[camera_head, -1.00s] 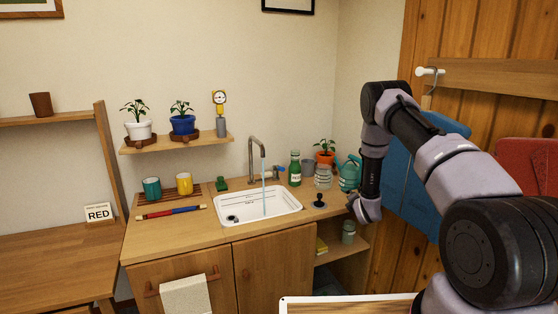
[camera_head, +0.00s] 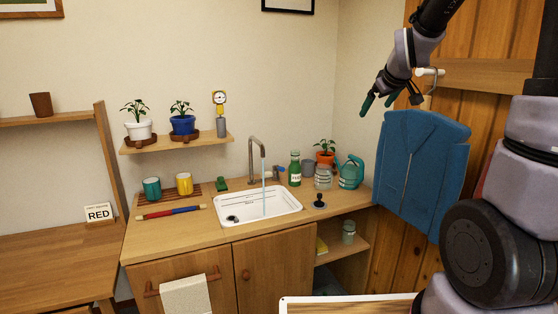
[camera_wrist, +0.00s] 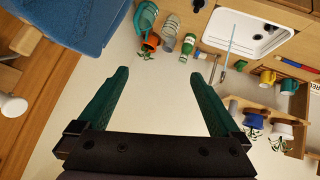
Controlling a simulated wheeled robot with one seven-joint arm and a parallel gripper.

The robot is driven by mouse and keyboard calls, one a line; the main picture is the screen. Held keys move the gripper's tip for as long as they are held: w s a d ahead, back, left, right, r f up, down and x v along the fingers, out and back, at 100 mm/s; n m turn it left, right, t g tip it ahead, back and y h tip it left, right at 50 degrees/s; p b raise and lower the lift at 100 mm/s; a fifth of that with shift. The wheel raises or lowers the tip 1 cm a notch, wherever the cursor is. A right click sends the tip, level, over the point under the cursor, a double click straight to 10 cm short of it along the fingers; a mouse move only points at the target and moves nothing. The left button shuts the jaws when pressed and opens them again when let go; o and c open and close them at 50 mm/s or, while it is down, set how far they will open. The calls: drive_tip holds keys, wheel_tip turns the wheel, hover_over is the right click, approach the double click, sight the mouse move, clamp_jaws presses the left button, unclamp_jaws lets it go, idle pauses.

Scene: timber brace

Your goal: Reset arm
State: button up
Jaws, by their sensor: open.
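My gripper (camera_head: 390,101) is in the upper right of the head view, raised in front of the wall and above the blue jacket (camera_head: 420,165). In the wrist view its two green fingers (camera_wrist: 157,105) are spread apart with nothing between them. My arm rises along the right side of the head view and bends over at the top, partly out of frame. The jacket also shows at the upper left of the wrist view (camera_wrist: 70,22).
A counter with a white sink (camera_head: 285,206) and running tap (camera_head: 254,160) stands left of the arm. A green bottle (camera_head: 295,170), glass jar (camera_head: 323,178) and teal watering can (camera_head: 350,173) stand behind it. A white peg (camera_head: 430,72) juts out near the gripper. The wall's middle is clear.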

drive_tip(key=s+a+r+m+g+y, duration=0.1)
drive_tip(key=s+m, duration=0.3)
drive_tip(key=s, duration=0.9)
drive_tip(key=s+a+r+m+g+y, duration=0.1)
drive_tip(key=s+a+r+m, duration=0.2)
drive_tip(key=s, duration=1.1)
drive_tip(key=shift+s+a+r+m+g, duration=0.15)
drive_tip(key=shift+r+m+g, duration=0.15)
drive_tip(key=shift+m, duration=0.6)
drive_tip(key=shift+c, duration=0.3)
